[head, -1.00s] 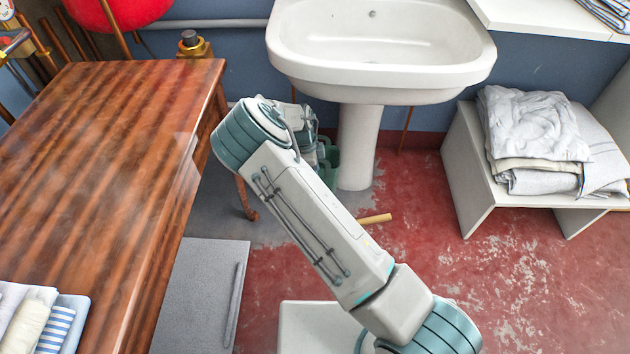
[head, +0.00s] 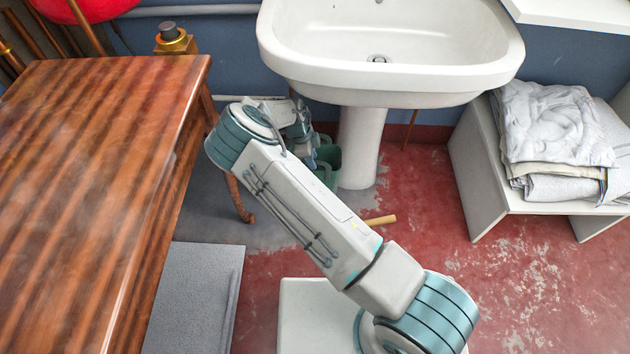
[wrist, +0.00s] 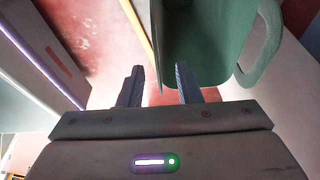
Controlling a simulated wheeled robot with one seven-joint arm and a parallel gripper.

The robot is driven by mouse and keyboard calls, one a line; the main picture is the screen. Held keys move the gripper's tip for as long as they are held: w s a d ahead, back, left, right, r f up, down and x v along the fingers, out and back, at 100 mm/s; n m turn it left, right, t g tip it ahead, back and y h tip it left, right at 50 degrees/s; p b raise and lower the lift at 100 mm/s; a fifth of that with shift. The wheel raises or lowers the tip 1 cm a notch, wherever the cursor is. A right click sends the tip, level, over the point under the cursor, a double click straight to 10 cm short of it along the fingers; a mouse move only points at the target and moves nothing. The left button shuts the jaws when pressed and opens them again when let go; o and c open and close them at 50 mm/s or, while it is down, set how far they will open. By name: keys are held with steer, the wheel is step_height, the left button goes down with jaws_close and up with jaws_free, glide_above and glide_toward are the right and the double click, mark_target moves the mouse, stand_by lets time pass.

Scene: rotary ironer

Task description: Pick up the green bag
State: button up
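The green bag (head: 328,165) is on the floor beside the sink pedestal in the head view, partly hidden by my arm. In the wrist view the green bag (wrist: 200,48) fills the upper middle, with a loop handle on its right. My gripper (wrist: 158,86) is open, its two dark fingers apart and pointing toward the bag. The bag's left edge lines up between the fingers, and the right finger overlaps the bag in the picture. I cannot tell whether either finger touches it.
A white sink (head: 390,75) on a pedestal (head: 360,150) stands behind the bag. A wooden table (head: 95,170) is on the left. A wooden stick (head: 380,220) lies near my arm. A low white bench (head: 480,185) with folded cloth is right. Red floor is open between.

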steer(key=b+x, duration=0.1)
steer(key=x, duration=0.4)
steer(key=shift+a+b, duration=0.1)
steer(key=shift+b, duration=0.25)
jaws_close()
steer(key=shift+s+r, duration=0.1)
